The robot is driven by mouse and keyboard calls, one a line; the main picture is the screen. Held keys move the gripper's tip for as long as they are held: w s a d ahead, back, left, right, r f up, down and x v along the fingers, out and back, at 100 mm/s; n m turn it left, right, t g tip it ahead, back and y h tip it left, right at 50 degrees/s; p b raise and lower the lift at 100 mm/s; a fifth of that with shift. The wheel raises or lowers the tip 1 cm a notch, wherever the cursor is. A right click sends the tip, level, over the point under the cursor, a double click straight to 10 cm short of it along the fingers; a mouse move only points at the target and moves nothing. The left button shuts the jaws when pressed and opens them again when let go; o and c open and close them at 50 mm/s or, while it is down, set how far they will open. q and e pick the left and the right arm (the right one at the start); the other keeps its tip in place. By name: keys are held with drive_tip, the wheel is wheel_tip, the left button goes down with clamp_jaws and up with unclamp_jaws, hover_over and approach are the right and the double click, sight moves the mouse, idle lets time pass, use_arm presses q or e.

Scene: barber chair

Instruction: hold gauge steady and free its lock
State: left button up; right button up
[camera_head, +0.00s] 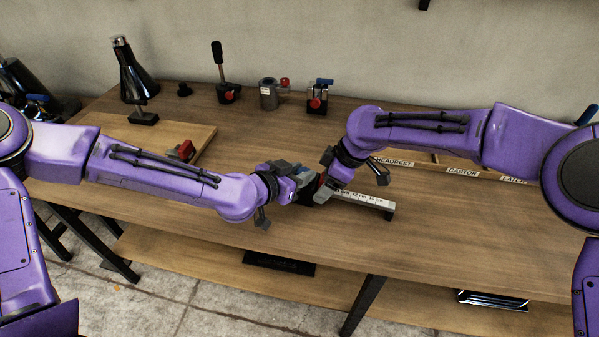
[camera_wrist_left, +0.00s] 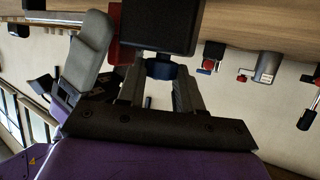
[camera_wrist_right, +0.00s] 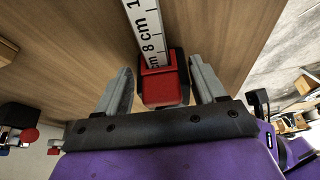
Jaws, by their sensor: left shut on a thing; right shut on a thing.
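The gauge is a white centimetre scale (camera_head: 362,197) on a dark bar at the middle of the bench, with a red and black block at its left end. My left gripper (camera_head: 302,180) comes from the left and is shut on a small blue part (camera_wrist_left: 165,70) beside the gauge's black body (camera_wrist_left: 160,25). My right gripper (camera_head: 322,184) comes from above right. It is shut on the red and black block (camera_wrist_right: 163,84), with the scale (camera_wrist_right: 145,28) running away from it. In the head view the grippers meet closely and hide most of the block.
A wooden board (camera_head: 150,130) with a red and black piece (camera_head: 181,151) lies at left. A black bottle (camera_head: 133,70), a lever piece (camera_head: 227,85) and two clamp-like pieces (camera_head: 269,93) (camera_head: 318,96) stand at the back. A labelled tray (camera_head: 428,168) is behind my right arm. The front bench is clear.

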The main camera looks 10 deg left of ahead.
use_arm(q)
drive_tip(key=o, duration=1)
use_arm(e)
drive_tip(key=shift+a, duration=0.1)
use_arm(q)
drive_tip(key=shift+o, duration=0.2)
